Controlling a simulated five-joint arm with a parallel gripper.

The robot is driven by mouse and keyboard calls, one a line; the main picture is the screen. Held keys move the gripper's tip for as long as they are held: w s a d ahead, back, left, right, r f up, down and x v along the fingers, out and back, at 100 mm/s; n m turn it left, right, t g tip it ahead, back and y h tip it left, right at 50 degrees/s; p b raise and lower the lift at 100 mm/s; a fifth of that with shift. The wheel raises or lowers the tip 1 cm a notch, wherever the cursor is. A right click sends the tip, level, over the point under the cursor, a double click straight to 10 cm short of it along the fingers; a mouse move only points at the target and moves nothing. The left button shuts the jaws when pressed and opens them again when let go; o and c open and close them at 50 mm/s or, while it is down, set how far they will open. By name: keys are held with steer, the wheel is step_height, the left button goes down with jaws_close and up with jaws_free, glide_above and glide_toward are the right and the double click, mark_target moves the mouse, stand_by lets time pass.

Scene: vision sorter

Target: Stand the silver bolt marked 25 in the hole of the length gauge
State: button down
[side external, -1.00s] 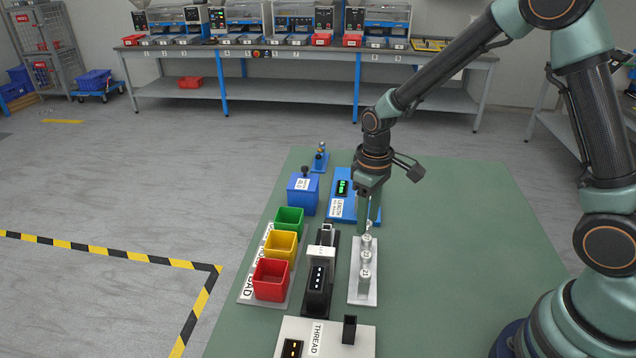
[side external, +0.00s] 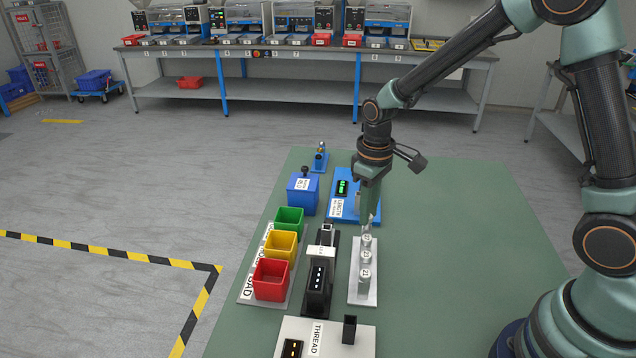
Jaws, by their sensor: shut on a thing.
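My gripper (side external: 369,221) points down over the far end of the grey bolt rack (side external: 371,293). It is shut on a silver bolt (side external: 367,229) there, mostly hidden by the fingers. I cannot tell whether this bolt still touches the rack, and its number is too small to read. The blue length gauge (side external: 374,216) lies just behind and left of my gripper, with a green lit display (side external: 342,187). Its hole is not clearly visible, partly behind my gripper.
More silver bolts (side external: 365,275) stand upright in the rack. Left of it are a black gauge (side external: 318,290) and green, yellow and red bins (side external: 271,281). A blue box (side external: 303,195) stands farther back, and a white thread plate (side external: 360,342) in front. The green table is clear to the right.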

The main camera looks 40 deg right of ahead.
steer(key=shift+r, duration=2.25)
steer(key=w+d+r, duration=0.5)
steer(key=w+r, duration=0.1)
steer(key=w, duration=0.2)
steer(key=shift+w+d+f, duration=0.1)
steer(key=shift+f, duration=1.35)
steer(key=shift+w+d+f, duration=0.1)
steer(key=shift+f, duration=1.35)
steer(key=shift+f, duration=1.8)
steer(key=c, duration=0.6)
jaws_free()
